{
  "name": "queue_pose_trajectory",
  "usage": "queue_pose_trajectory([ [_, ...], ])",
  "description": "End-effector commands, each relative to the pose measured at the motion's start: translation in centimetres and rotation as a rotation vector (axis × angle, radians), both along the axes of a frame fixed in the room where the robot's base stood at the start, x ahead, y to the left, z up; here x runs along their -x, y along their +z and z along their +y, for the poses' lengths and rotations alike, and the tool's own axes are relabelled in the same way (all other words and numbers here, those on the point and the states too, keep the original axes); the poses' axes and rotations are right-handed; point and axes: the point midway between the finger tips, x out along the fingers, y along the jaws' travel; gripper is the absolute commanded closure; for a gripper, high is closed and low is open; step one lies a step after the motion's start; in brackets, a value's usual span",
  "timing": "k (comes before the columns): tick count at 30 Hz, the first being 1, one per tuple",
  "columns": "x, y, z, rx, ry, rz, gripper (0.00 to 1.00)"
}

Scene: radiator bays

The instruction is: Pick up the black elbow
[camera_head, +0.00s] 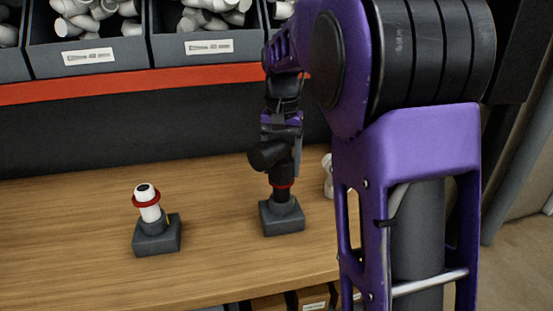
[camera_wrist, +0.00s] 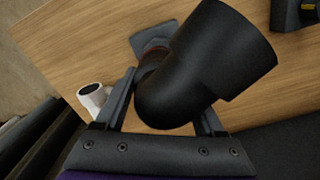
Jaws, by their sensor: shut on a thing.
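The black elbow (camera_head: 270,156) is at my gripper (camera_head: 282,135), with its open end pointing left in the head view. In the wrist view the elbow (camera_wrist: 205,65) fills the space between the two fingers of my gripper (camera_wrist: 165,108), which are shut on it. Below it, a red ring shows above a grey block (camera_head: 282,218) on the wooden bench. The block also shows behind the elbow in the wrist view (camera_wrist: 152,34). The elbow's lower end is in line with the red ring and block; I cannot tell whether it is still seated there.
A white pipe (camera_head: 149,212) with a red ring stands in another grey block (camera_head: 157,238) to the left. A white fitting (camera_head: 328,176) stands close on the right, partly behind my arm. Bins of white fittings (camera_head: 95,55) sit above a red rail (camera_head: 110,88). The bench (camera_head: 60,235) is clear at left.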

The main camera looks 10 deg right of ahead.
Motion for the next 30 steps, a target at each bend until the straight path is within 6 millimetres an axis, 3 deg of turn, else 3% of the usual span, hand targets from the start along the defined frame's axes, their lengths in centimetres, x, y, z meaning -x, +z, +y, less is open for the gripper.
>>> queue_pose_trajectory([
  [5,0.0,0.9,0.0,-0.001,0.0,0.0,0.98],
  [15,-0.1,7.4,0.0,0.0,0.0,-0.002,0.98],
  [20,-0.1,9.4,0.0,0.0,-0.001,0.001,0.98],
  [23,-0.3,9.2,-0.1,0.004,-0.002,0.011,0.98],
  [30,-0.4,6.0,-0.2,0.012,-0.001,0.026,0.98],
])
